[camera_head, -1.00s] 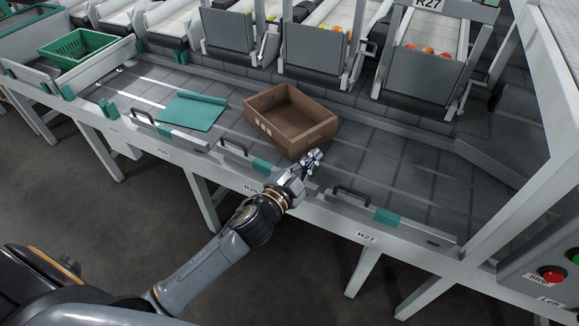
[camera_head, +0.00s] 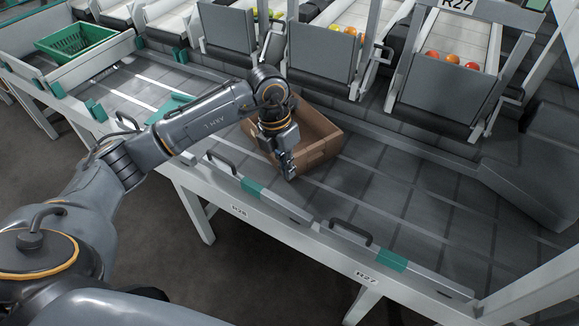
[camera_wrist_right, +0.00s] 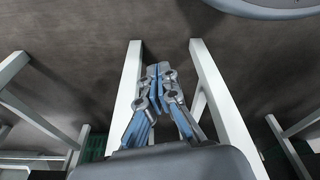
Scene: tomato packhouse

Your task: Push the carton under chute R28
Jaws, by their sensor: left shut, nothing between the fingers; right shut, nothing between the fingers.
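The brown open carton (camera_head: 322,150) stands on the grey roller bench, below the chute gate (camera_head: 322,62) left of the one signed R27. My left arm covers part of it. My left gripper (camera_head: 289,172) points down, shut and empty, at the carton's near side; whether it touches is unclear. The bench's front rail carries a label that looks like R28 (camera_head: 239,211). No R28 sign shows on a chute. My right gripper (camera_wrist_right: 157,78) is shut and empty in the right wrist view, with floor and white legs behind it.
The sign R27 (camera_head: 474,7) tops the right chute, which holds red and orange tomatoes (camera_head: 452,59). A green crate (camera_head: 76,40) stands at the far left. A teal sheet (camera_head: 166,108) lies partly behind my arm. Black handles (camera_head: 351,230) line the front rail. The bench right of the carton is clear.

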